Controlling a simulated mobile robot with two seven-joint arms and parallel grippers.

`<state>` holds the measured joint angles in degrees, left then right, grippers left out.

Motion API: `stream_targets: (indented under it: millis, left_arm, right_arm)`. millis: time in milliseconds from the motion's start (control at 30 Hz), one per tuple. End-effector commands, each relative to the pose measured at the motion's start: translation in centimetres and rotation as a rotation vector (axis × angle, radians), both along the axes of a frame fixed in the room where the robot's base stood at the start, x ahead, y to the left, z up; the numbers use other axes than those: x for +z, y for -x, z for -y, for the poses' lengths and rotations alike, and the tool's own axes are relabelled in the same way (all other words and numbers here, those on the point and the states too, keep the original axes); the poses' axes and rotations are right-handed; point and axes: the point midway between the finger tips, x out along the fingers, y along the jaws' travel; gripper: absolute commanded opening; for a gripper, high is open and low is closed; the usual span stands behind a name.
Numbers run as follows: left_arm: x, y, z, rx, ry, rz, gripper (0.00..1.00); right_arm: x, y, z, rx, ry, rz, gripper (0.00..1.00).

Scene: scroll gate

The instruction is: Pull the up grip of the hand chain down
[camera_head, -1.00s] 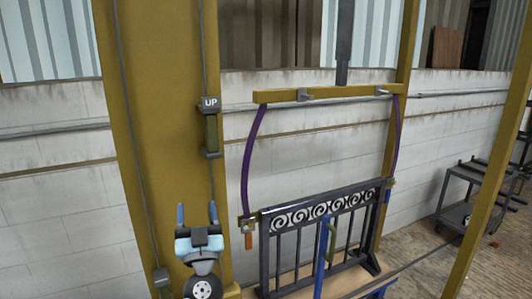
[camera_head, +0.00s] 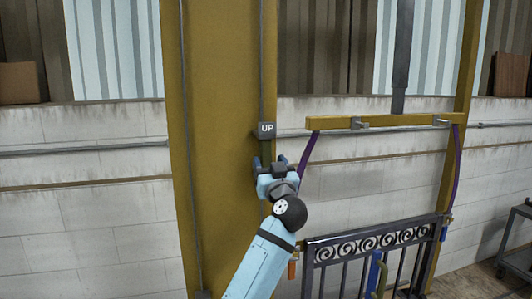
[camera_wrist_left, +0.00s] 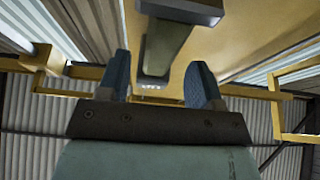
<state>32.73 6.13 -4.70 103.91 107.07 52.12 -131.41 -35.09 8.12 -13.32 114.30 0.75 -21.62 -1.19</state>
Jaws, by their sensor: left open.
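The hand chain (camera_head: 262,60) hangs down the front of a wide yellow column. A grey block marked UP (camera_head: 266,129) is on it, at the top of the up grip. My left gripper (camera_head: 270,161) is just below that block and hides most of the grip in the head view. In the left wrist view the olive grip bar (camera_wrist_left: 166,48) stands between the two blue fingers of my open left gripper (camera_wrist_left: 160,80), with its dark end block above. I cannot tell whether the fingers touch it. My right gripper is not in view.
A yellow lifting beam (camera_head: 385,121) with purple slings hangs to the right, above a dark scroll gate (camera_head: 375,243). A second chain (camera_head: 188,150) runs down the column's left side. A grey cart (camera_head: 518,262) stands at far right.

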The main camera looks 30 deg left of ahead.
Motion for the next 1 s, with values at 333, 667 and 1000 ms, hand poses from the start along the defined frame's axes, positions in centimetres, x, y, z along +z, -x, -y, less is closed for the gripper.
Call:
stream_targets:
  millis: [333, 667, 1000]
  left_arm:
    - [1.6, -2.6, -2.9, -0.001, 0.0, 0.0, 0.6]
    - [1.7, -2.7, -3.1, 0.0, 0.001, 0.001, 0.57]
    - [1.7, -2.7, -3.1, 0.0, 0.001, 0.001, 0.0]
  right_arm:
    - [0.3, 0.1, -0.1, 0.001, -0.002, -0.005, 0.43]
    - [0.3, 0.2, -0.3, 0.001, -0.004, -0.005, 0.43]
    - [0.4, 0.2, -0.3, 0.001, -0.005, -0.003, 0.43]
